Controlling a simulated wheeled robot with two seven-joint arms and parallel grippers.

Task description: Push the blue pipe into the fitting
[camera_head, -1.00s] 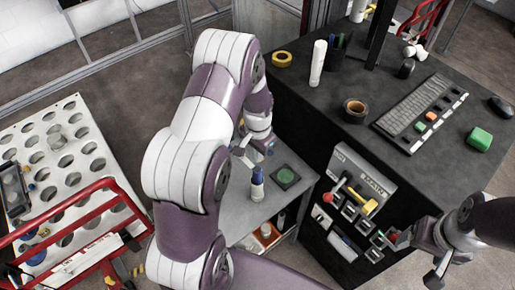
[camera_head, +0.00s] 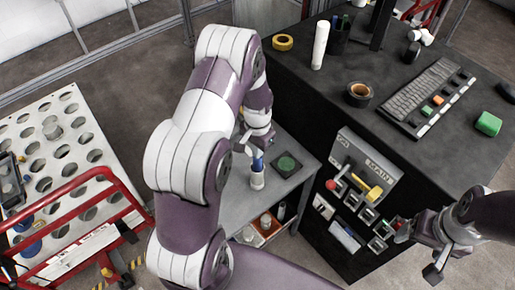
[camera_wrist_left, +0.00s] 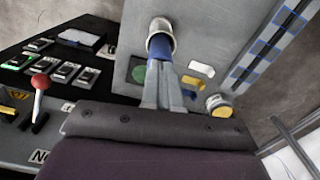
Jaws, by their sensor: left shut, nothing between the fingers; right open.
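The blue pipe (camera_head: 258,164) stands upright in the pale fitting (camera_head: 257,181) on the grey lower table. In the left wrist view the blue pipe (camera_wrist_left: 159,47) runs into the pale ring of the fitting (camera_wrist_left: 162,27). My left gripper (camera_head: 251,149) is shut and empty at the pipe's upper end. In the left wrist view its closed fingers (camera_wrist_left: 162,77) lie against or just behind the pipe; whether they touch I cannot tell. How deep the pipe sits is hidden. My right gripper (camera_head: 418,252) is open, beside the black cabinet's front.
A green round pad (camera_head: 287,165) lies right of the fitting. The control panel (camera_head: 365,170) with a red-knobbed lever and yellow handle stands further right. A keyboard (camera_head: 425,96) and tape rolls lie on the black worktop. A red-framed cart (camera_head: 100,190) stands at left.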

